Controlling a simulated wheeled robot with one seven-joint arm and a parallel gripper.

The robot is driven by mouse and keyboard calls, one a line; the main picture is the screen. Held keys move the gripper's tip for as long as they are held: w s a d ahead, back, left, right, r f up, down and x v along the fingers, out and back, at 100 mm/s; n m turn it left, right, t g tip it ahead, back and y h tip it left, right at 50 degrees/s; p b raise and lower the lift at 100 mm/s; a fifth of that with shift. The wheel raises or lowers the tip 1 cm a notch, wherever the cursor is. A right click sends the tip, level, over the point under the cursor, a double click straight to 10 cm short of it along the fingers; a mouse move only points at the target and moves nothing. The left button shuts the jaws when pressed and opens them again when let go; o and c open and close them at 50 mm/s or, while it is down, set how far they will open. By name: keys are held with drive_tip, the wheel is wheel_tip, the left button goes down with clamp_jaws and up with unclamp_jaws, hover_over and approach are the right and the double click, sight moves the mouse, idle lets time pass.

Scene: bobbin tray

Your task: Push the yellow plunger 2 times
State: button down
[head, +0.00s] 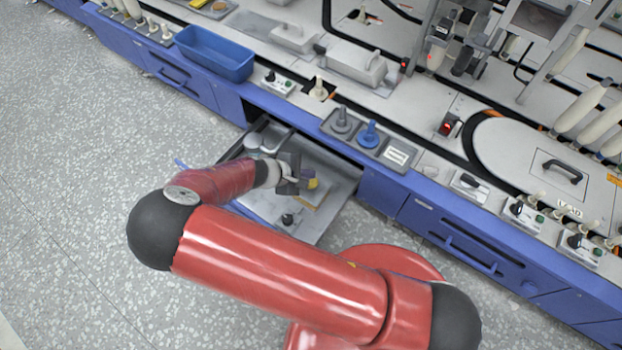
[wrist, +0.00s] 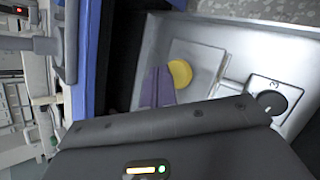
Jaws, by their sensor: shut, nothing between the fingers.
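The yellow plunger (head: 313,184) is in the open grey drawer, on a pale plate, partly hidden by my gripper in the head view. In the wrist view it shows as a round yellow cap (wrist: 181,72). My gripper (head: 303,176) reaches into the drawer from the left. Its purplish fingers (wrist: 158,72) are shut and empty, pictured just left of the cap and overlapping its edge. I cannot tell whether they touch it.
A black knob (head: 287,219) sits on a small plate in the drawer (head: 333,211), nearer its front; it also shows in the wrist view (wrist: 267,103). The bench above holds a blue bin (head: 213,52) and a blue knob (head: 369,135). The drawer walls surround my gripper.

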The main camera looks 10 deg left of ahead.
drive_tip(key=shift+f, duration=0.15)
idle(0.7)
drive_tip(key=shift+f, duration=0.3)
drive_tip(key=shift+f+b, duration=0.8)
drive_tip(key=shift+f, duration=0.2)
idle(0.9)
drive_tip(key=shift+r, duration=0.15)
drive_tip(key=shift+r+p, duration=1.1)
drive_tip(key=shift+r, duration=0.2)
wheel_tip(320, 180, up, 5)
drive_tip(key=p, duration=0.4)
drive_tip(key=shift+b, duration=0.3)
idle(2.0)
